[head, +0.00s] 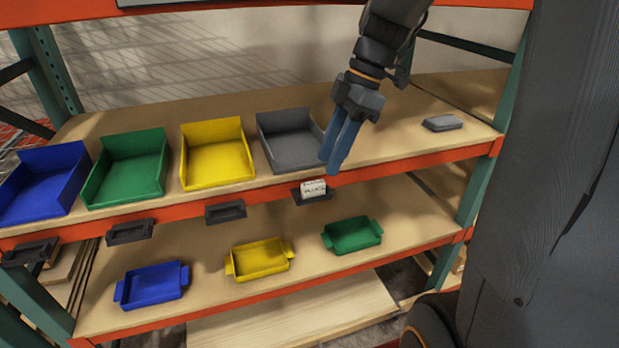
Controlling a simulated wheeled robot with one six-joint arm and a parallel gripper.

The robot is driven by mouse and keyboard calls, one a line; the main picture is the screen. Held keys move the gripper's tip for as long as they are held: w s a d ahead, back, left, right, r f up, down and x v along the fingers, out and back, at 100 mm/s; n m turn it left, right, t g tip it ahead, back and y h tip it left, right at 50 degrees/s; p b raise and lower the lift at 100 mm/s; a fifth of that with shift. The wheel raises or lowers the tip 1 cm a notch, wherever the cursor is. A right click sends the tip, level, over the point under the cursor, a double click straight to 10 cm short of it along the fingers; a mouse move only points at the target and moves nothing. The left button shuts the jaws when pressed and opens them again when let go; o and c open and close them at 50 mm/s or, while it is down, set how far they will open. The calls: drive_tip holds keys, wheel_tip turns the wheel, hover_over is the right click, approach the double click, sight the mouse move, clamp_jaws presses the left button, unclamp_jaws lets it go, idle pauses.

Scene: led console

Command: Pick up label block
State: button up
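The label block (314,187) is a small white block with dark print on its face. It sits in a dark holder (313,198) on the orange front edge of the upper shelf, below the grey bin. My gripper (331,164) points down with two blue fingers just above the block and slightly to its right. The fingertips appear apart from the block. The two fingers look close together, and the gap between them is hard to judge from this angle. Nothing shows between them.
Blue (42,186), green (128,169), yellow (217,155) and grey (287,139) bins line the upper shelf. Other dark holders (225,212) along the edge look empty. A flat grey piece (443,123) lies at right. Blue, yellow and green trays (352,235) stand below.

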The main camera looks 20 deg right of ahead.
sight(314, 183)
drive_tip(key=shift+n, duration=0.6)
drive_tip(key=shift+w+p+x, duration=0.2)
drive_tip(key=shift+p+x, duration=0.05)
drive_tip(key=shift+x, duration=0.85)
drive_tip(key=shift+w+p+x, duration=0.25)
drive_tip(key=shift+x, duration=0.9)
drive_tip(key=shift+w+p+x, duration=0.2)
drive_tip(key=shift+p+x, duration=0.05)
drive_tip(key=shift+x, duration=0.85)
drive_tip(key=shift+a, duration=0.15)
clamp_jaws()
